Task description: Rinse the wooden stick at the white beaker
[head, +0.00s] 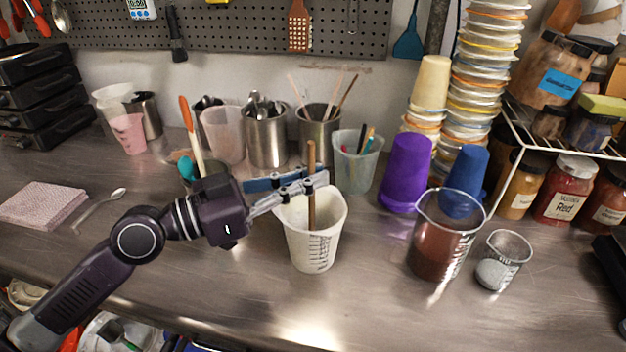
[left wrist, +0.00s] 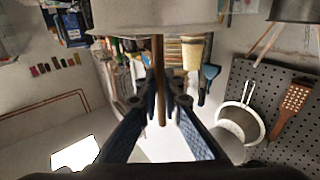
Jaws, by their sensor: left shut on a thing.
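The white beaker (head: 318,249) stands upright on the metal counter, with dark measuring marks on its side. The wooden stick (head: 311,206) is upright, its lower part inside the beaker and its top above the rim. My left gripper (head: 312,186) reaches in from the left at rim height and is shut on the stick. In the left wrist view the stick (left wrist: 158,60) runs between the fingers (left wrist: 163,100). The stick's lower end is hidden by the beaker wall. My right gripper is not in view.
A glass beaker with brown liquid (head: 437,245) and a small glass beaker (head: 500,262) stand to the right. Purple (head: 406,172) and blue cups (head: 466,180), a clear cup with pens (head: 357,165) and metal tool cups (head: 267,140) stand behind. The front counter is clear.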

